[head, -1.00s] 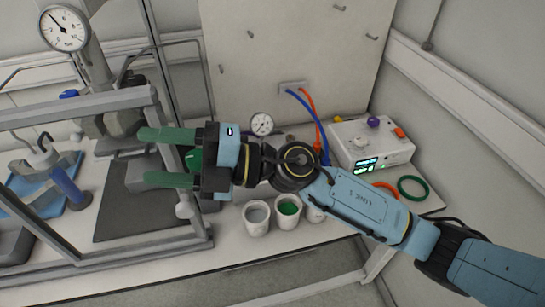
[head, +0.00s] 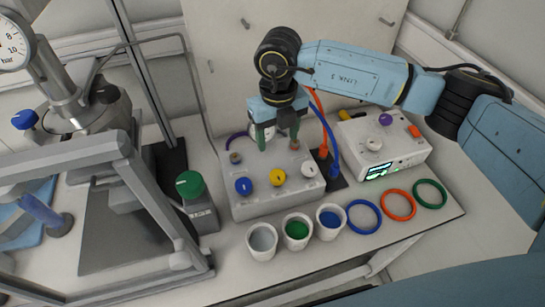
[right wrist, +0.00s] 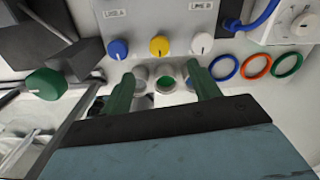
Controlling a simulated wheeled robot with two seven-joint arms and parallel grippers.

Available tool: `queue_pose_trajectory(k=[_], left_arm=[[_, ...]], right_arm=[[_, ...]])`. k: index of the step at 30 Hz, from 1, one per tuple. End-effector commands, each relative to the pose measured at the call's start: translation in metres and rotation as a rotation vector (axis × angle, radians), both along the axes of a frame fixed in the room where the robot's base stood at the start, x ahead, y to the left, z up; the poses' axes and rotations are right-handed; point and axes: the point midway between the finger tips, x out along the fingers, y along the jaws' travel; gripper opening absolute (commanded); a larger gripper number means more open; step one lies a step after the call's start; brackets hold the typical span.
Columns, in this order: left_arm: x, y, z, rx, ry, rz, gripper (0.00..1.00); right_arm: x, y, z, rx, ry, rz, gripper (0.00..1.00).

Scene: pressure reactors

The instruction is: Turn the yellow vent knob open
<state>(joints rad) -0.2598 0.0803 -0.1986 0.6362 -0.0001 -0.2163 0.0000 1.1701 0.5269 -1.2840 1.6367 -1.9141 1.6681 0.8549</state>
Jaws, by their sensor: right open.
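The yellow vent knob (head: 278,177) sits on a grey panel box (head: 240,208), between a blue knob (head: 243,186) and a white knob (head: 309,169). My left gripper is not in view.
A green knob (head: 190,184) stands left of the box. Several cups, one with green contents (head: 297,230), stand in front. Blue, orange and green rings (head: 430,194) lie at right, by a white instrument (head: 385,145). A metal frame (head: 160,190) stands at left.

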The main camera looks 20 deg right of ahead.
Motion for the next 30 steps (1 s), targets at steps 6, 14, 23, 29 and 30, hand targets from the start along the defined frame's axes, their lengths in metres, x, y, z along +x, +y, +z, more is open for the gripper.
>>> queue_pose_trajectory(k=[6, 14, 23, 29, 30], left_arm=[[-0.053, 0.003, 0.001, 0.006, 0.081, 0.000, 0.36], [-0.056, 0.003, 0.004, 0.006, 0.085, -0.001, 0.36], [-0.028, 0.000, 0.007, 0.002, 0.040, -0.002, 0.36], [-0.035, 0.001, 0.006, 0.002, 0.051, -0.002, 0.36], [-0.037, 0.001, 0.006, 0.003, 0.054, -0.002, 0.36]], right_arm=[[-0.002, 0.001, -0.037, 0.002, 0.007, 0.002, 0.61], [-0.002, 0.001, -0.092, 0.003, 0.006, 0.002, 0.61], [-0.001, 0.001, -0.126, 0.005, 0.002, 0.003, 0.61], [-0.001, 0.001, -0.129, 0.005, 0.001, 0.004, 0.61], [-0.001, 0.001, -0.129, 0.005, 0.001, 0.004, 0.61]])
